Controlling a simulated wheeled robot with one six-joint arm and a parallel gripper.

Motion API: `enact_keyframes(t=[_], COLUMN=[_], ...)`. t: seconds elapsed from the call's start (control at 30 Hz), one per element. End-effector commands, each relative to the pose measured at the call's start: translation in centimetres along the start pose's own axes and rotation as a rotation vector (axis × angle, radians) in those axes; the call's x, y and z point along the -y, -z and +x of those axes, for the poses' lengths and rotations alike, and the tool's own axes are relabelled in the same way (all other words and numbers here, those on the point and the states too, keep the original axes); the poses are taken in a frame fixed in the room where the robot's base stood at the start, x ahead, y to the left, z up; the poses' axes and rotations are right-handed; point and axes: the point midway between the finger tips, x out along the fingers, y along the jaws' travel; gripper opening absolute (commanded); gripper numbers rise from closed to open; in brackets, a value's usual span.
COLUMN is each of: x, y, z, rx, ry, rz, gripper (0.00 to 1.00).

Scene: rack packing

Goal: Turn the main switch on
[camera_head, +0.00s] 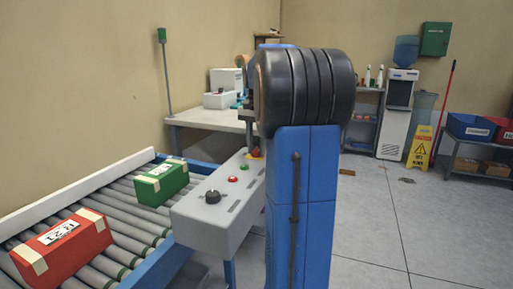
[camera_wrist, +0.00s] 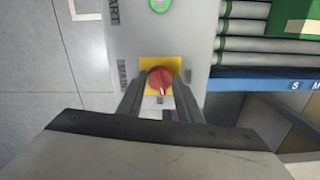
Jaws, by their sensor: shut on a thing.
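The main switch is a red rotary knob (camera_wrist: 160,78) on a yellow plate, beside the label MAIN on the grey control panel (camera_wrist: 198,38). Its white mark points toward the bottom of the wrist view. My gripper (camera_wrist: 159,90) has one dark finger on each side of the knob and is shut on it. In the head view the red and yellow of the switch (camera_head: 256,153) show at the panel's far end, partly hidden by my arm. My gripper is mostly hidden there.
The panel also carries a black knob (camera_head: 212,197), a red button (camera_head: 232,179) and a green button (camera_head: 244,167). A roller conveyor (camera_head: 128,214) beside it bears a red box (camera_head: 62,246) and a green box (camera_head: 160,183). Open floor lies to the right.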

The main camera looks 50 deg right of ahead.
Motion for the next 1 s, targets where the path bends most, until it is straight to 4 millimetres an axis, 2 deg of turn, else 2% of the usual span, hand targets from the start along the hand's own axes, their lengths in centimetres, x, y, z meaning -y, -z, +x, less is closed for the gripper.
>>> enact_keyframes(t=[0.4,1.0], x=[0.02,0.03], y=[0.03,0.02], z=[-0.07,-0.07], rx=[-0.002,-0.001], ry=[0.001,0.002], rz=[0.219,0.261], gripper=[0.1,0.1])
